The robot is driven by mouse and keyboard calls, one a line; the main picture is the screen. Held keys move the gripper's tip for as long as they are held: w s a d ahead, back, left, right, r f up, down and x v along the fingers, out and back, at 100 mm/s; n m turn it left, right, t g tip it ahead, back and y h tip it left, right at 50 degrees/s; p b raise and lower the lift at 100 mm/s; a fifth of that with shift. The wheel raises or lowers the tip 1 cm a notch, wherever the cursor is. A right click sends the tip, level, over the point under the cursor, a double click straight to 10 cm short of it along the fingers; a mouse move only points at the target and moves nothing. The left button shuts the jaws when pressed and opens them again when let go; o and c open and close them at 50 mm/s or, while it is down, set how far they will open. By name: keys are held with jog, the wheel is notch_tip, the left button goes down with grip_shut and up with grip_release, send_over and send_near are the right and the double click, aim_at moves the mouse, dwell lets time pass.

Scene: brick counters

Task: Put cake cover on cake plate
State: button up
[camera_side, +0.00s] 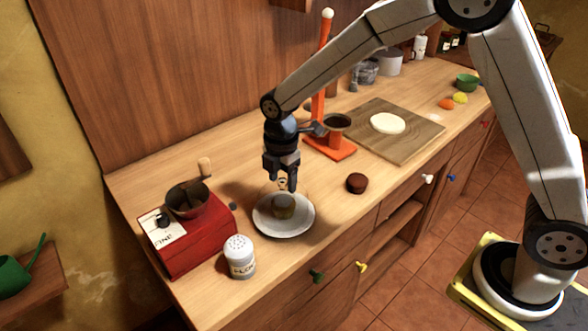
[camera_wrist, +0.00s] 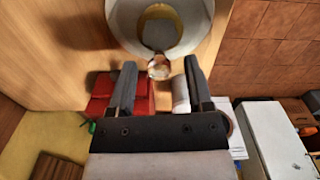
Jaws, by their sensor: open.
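The white cake plate (camera_side: 301,223) lies on the wooden counter; it also shows at the top of the wrist view (camera_wrist: 196,30). In the wrist view, the knob (camera_wrist: 158,68) shows between the open fingertips (camera_wrist: 160,66), with a gap on both sides.
A red grinder box (camera_side: 200,240) and a white shaker (camera_side: 240,257) stand left of the plate. A small dark brown round cake (camera_side: 357,183) lies to its right. An orange stand (camera_side: 330,146) and a cutting board (camera_side: 408,148) with pale dough (camera_side: 387,123) are farther back.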

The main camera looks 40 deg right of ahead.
notch_tip(320, 180, up, 12)
dwell(0.6)
jog(key=shift+d+f, duration=0.1)
dwell(0.4)
jog(key=s+d+f+m+t, duration=0.1)
jog(key=s+d+f+m, duration=0.4)
jog(key=s+m, duration=0.3)
jog(key=s+d+f+m+t, duration=0.1)
jog(key=s+d+f+m, duration=0.4)
jog(key=s+m, duration=0.3)
jog(key=m, duration=0.3)
jog(key=shift+s+t, duration=0.3)
jog(key=shift+s, duration=0.1)
jog(key=shift+d, duration=0.1)
